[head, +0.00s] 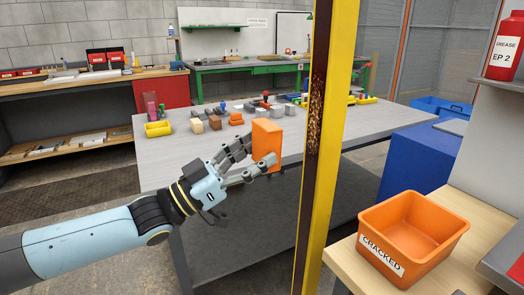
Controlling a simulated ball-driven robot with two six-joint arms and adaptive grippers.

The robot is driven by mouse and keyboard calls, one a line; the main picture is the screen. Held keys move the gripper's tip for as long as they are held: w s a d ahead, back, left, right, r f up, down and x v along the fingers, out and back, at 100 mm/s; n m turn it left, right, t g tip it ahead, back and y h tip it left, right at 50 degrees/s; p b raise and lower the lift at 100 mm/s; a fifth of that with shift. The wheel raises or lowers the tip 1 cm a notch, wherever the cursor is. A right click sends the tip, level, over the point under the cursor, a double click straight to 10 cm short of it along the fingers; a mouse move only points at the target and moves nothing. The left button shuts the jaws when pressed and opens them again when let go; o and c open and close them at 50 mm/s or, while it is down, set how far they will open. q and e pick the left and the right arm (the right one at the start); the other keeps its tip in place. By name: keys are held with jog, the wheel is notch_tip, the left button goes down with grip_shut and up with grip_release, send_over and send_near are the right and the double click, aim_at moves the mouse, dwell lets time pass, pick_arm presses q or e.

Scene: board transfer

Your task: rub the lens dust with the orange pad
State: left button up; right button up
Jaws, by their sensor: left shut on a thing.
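My left gripper (259,155) is shut on the orange pad (267,138), an upright block, and its fingers hold the pad's lower part. A speckled brown patch of dust (316,112) lies on the dark face of a tall yellow-edged post, right of the pad and a little higher in the picture. A gap shows between pad and post; how far apart they are in depth I cannot tell. No separate lens shape can be made out around the dust. My right gripper is not in view.
The yellow post (336,130) stands upright from top to bottom of the picture. Behind is a grey table (170,175) with several small blocks. An orange bin marked CRACKED (440,240) sits on a wooden surface at right. A red grease container (504,48) is above it.

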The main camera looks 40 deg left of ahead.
pick_arm(q)
jog(key=shift+w+d+b, duration=0.25)
jog(key=shift+w+b, duration=0.15)
jog(key=shift+b, duration=0.1)
jog(key=w+b, duration=0.1)
jog(key=w+d+b, duration=0.1)
jog(key=w+b, duration=0.1)
jog(key=shift+w+d+f, duration=0.15)
jog(key=shift+w+d, duration=0.05)
jog(key=shift+w+d+r, duration=0.2)
jog(key=shift+w, duration=0.35)
jog(key=shift+w+d+b, duration=0.1)
jog(key=shift+w+b, duration=0.05)
jog(key=shift+b, duration=0.25)
jog(key=shift+w+d+b, duration=0.2)
jog(key=shift+w+b, duration=0.15)
jog(key=shift+w, duration=0.1)
jog(key=shift+w+d, duration=0.1)
jog(key=shift+w, duration=0.15)
